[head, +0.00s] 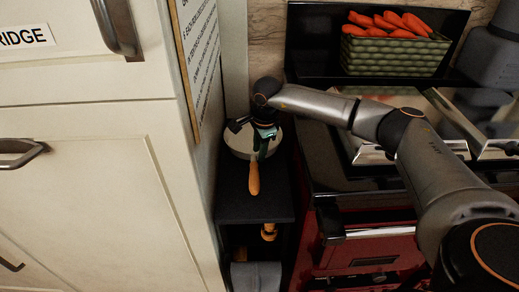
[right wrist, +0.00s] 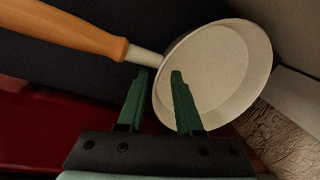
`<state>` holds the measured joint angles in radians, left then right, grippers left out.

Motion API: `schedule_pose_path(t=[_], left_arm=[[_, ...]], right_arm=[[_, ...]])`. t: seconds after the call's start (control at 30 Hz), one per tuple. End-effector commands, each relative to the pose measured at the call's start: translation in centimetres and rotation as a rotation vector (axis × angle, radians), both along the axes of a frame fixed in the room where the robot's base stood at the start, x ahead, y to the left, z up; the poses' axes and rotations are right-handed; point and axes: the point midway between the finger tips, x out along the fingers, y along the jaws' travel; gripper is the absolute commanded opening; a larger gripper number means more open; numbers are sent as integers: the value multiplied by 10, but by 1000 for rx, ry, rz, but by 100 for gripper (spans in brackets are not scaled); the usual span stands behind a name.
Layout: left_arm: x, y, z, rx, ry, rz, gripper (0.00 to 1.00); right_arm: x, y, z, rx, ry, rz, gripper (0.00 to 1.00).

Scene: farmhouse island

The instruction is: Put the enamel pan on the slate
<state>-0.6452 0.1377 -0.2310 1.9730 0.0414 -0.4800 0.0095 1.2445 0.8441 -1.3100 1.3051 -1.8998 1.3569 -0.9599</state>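The enamel pan (head: 240,151) is pale inside with an orange-brown wooden handle (head: 254,178). It rests on the dark top (head: 262,207) of a narrow unit, its handle pointing toward me. I cannot tell whether this dark top is the slate; no separate slate can be made out. My right gripper (head: 263,133) is over the pan and hides part of it. In the right wrist view, my right gripper (right wrist: 158,73) has its green fingers apart with nothing clamped. The pan (right wrist: 215,75) lies just beyond them, its handle's pale neck close to the fingertips. My left gripper is not seen.
A cream cabinet (head: 90,190) stands close on the left. A red range (head: 370,240) with metal lids (head: 455,118) is on the right. A green basket (head: 393,55) of carrots stands behind on a dark shelf. The unit below the pan has an open lower space holding objects.

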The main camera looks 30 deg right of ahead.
Motion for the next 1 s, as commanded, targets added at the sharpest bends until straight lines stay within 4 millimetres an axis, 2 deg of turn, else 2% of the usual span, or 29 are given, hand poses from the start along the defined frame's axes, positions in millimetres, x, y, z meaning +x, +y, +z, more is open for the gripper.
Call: schedule_pose_path(t=[0.27, 0.7, 0.83, 1.0], left_arm=[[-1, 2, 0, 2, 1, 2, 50], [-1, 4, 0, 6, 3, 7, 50], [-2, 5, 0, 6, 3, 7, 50], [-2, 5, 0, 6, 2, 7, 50]], right_arm=[[-1, 0, 10, 0, -3, 0, 34], [-18, 3, 95, 0, -5, 0, 34], [-22, 4, 111, 0, -3, 0, 34], [-24, 4, 119, 0, -2, 0, 34]])
